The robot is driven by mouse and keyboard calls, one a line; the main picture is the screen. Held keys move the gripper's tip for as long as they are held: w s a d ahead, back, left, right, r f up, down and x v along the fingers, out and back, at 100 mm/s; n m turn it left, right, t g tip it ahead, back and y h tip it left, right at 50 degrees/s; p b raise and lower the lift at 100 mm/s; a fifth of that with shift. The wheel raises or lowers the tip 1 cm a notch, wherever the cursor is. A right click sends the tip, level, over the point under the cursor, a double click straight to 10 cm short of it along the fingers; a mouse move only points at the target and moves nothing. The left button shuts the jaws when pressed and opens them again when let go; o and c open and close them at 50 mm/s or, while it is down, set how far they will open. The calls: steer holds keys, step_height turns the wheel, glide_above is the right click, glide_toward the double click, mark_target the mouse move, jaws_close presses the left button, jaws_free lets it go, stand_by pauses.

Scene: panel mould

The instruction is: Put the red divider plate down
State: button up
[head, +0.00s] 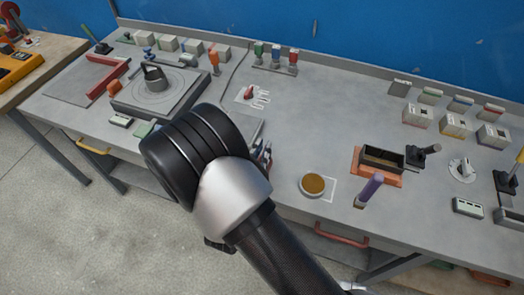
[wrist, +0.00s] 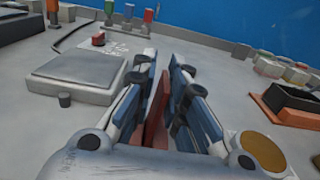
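My gripper (wrist: 163,72) is closed on a red divider plate (wrist: 157,112), which stands on edge between the two blue-grey fingers in the wrist view. Its lower end is hidden by the gripper body, and I cannot tell whether it touches the bench. In the head view my arm hides the plate and nearly all of the gripper; only a bit of a finger (head: 266,156) shows beside the wrist. A dark open box (head: 381,158) on an orange base (head: 378,177) stands to the right; it also shows at the right in the wrist view (wrist: 296,101).
A grey square slab (wrist: 76,76) lies left of my gripper. A round dish of brown material (head: 312,184) and a purple-handled tool (head: 369,188) stand near the front edge. A red L-shaped piece (head: 100,82) lies far left.

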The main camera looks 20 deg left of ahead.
steer(key=shift+o, duration=1)
steer(key=shift+r, duration=0.2)
steer(key=s+a+p, duration=0.1)
steer(key=s+p, duration=0.1)
steer(key=s, duration=1)
